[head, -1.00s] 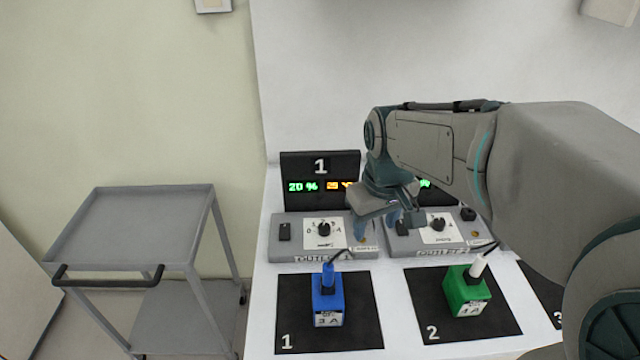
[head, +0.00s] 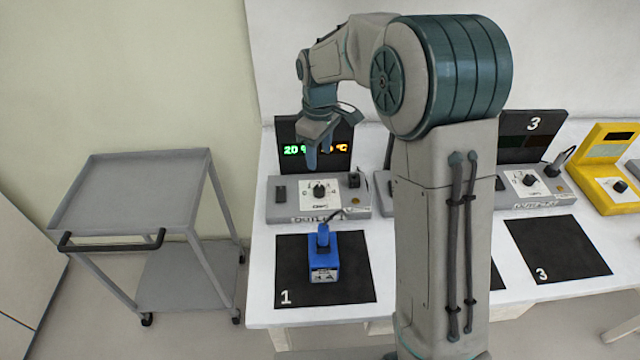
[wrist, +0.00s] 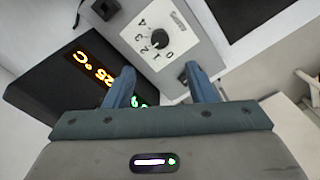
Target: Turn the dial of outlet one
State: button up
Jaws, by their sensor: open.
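Outlet one is a grey box (head: 350,205) with a white dial plate and a small black dial (head: 319,190). In the wrist view the dial (wrist: 158,38) lies just beyond the gap between my fingertips, with numbers printed around it. My gripper (head: 317,168) is open and points down just above and behind the dial; its two blue fingers also show in the wrist view (wrist: 160,78). The fingers look apart from the dial. A black display (head: 285,135) behind the box shows green and orange digits, partly hidden by my gripper.
A blue block (head: 323,262) with a cable stands on black mat 1 (head: 355,285) in front. My arm hides most of outlet two. A grey trolley (head: 130,190) stands left.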

aim_at(319, 188)
notch_tip(319, 188, down, 12)
jog(key=shift+r+p, duration=0.1)
jog(key=shift+p, duration=0.55)
jog(key=c, duration=1)
